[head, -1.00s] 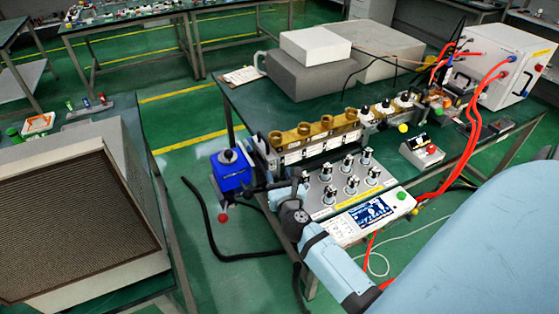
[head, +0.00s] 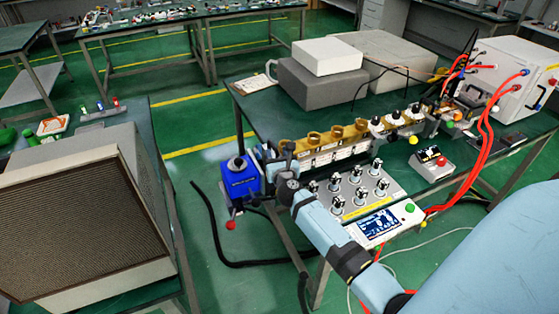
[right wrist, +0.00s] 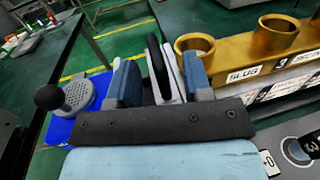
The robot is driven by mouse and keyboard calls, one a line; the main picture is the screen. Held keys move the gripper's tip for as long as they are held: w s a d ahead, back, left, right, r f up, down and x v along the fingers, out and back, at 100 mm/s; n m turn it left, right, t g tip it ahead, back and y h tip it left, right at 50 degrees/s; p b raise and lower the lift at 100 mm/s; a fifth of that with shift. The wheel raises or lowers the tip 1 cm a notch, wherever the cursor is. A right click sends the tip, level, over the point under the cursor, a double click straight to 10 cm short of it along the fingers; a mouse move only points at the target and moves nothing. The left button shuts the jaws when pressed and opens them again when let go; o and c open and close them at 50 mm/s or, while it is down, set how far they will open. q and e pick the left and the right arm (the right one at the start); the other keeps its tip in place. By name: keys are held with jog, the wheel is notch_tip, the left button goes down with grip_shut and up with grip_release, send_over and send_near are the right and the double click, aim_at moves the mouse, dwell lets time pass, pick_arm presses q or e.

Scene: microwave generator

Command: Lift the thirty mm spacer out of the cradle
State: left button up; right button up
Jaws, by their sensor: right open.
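My right gripper (head: 275,165) is at the left end of the brass-cupped rail (head: 338,137), next to a blue box (head: 240,177). In the right wrist view my right gripper (right wrist: 160,80) is open, with blue-grey fingers standing apart. A narrow upright dark piece with a pale plate (right wrist: 155,68) shows between the fingers. I cannot tell whether this is the thirty mm spacer or part of the cradle, or whether a finger touches it. No other piece can be clearly identified as spacer or cradle. My left gripper is not in view.
A panel with several black-and-white knobs (head: 346,189) and a display unit (head: 378,225) lie in front of the rail. Grey boxes (head: 318,85) stand behind it. A white cabinet (head: 508,70) with red cables is at the right. A large grilled box (head: 85,215) stands left, across a floor gap.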

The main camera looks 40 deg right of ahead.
grip_shut()
jog(key=shift+a, duration=0.15)
jog(key=shift+w+a, duration=0.25)
jog(key=shift+a, duration=0.8)
jog(key=shift+c, duration=0.3)
grip_release()
